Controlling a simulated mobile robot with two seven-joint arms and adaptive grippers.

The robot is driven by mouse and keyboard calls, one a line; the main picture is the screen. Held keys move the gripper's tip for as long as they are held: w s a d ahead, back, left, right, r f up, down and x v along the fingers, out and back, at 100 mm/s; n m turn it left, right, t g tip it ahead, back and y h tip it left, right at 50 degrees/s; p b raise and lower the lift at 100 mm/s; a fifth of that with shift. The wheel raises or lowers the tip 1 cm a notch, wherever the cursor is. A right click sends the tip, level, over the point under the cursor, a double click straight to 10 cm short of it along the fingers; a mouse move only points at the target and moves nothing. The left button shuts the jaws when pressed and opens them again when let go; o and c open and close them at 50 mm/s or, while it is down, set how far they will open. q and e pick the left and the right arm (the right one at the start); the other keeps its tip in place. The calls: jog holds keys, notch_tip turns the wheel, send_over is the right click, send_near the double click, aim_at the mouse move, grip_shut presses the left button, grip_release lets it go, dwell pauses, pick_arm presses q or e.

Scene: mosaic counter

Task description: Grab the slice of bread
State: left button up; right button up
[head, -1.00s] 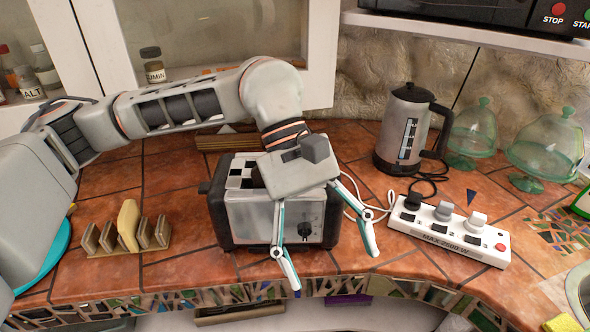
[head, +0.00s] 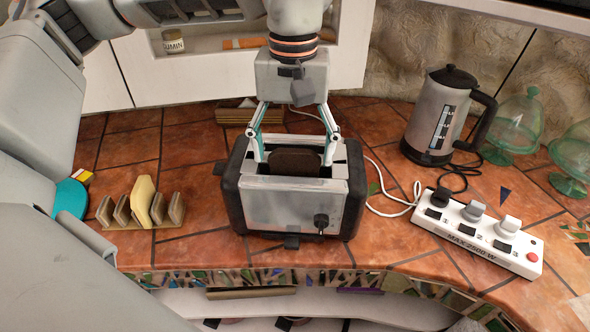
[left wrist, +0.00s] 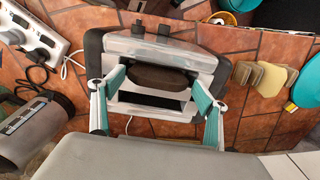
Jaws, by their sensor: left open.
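A dark brown slice of bread (head: 295,163) sticks up from a slot of the silver and black toaster (head: 285,205). It also shows in the left wrist view (left wrist: 160,78), in the slot nearer the toaster's knob side. My left gripper (head: 294,158) points down over the toaster, open, with one finger to each side of the slice. In the left wrist view the fingers (left wrist: 160,72) stand beside the slice's two ends; I cannot tell whether they touch it. The slice's lower part is hidden in the toaster. My right gripper is not in view.
A white power strip (head: 480,237) with plugs and cords lies to the right. A kettle (head: 430,120) and green glass domes (head: 517,122) stand at the back right.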

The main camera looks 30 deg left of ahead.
aim_at(295, 166)
pick_arm(q)
jog(key=shift+f, duration=1.95)
jog(key=c, duration=0.5)
jog(key=shift+d, duration=0.1)
